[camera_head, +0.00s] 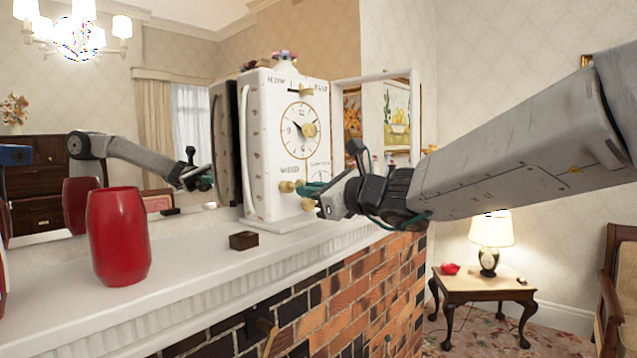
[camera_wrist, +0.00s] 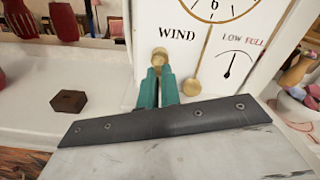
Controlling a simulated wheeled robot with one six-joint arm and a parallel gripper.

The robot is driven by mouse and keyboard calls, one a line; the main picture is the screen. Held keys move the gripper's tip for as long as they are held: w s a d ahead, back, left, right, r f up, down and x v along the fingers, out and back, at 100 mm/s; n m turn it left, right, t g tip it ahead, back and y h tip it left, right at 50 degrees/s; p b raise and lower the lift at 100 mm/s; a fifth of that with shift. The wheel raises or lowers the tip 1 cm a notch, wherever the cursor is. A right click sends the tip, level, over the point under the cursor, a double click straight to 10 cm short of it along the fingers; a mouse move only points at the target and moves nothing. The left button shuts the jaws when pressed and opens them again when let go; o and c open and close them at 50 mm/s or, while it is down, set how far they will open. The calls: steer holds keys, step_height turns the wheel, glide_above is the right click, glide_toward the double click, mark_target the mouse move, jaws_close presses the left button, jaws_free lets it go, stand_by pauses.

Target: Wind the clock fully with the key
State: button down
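The white clock (camera_head: 262,150) stands on the mantel, its dial facing right. In the wrist view its face (camera_wrist: 205,55) shows "WIND" and a LOW–FULL gauge (camera_wrist: 234,68) whose needle points roughly upward, near the middle. A brass key (camera_wrist: 158,58) sits below "WIND"; it also shows in the head view (camera_head: 289,186). My gripper (camera_head: 308,189) is in front of the lower face. Its green fingertips (camera_wrist: 158,76) are close together at the key and look closed on it; their tips partly hide it. A round brass piece (camera_wrist: 192,87) hangs right of the fingers.
A red vase (camera_head: 118,235) and a small dark wooden block (camera_head: 243,240) stand on the white mantel (camera_head: 190,262) left of the clock. A mirror behind reflects my arm. A framed panel (camera_head: 375,120) is right of the clock. A lamp table (camera_head: 483,287) stands lower right.

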steer(key=m, duration=0.4)
steer(key=shift+m, duration=0.3)
steer(key=m, duration=0.4)
steer(key=shift+a+m, duration=0.1)
steer(key=shift+m, duration=0.2)
steer(key=c, duration=1.1)
jaws_free()
steer(key=shift+o, duration=0.2)
steer(key=v, duration=0.7)
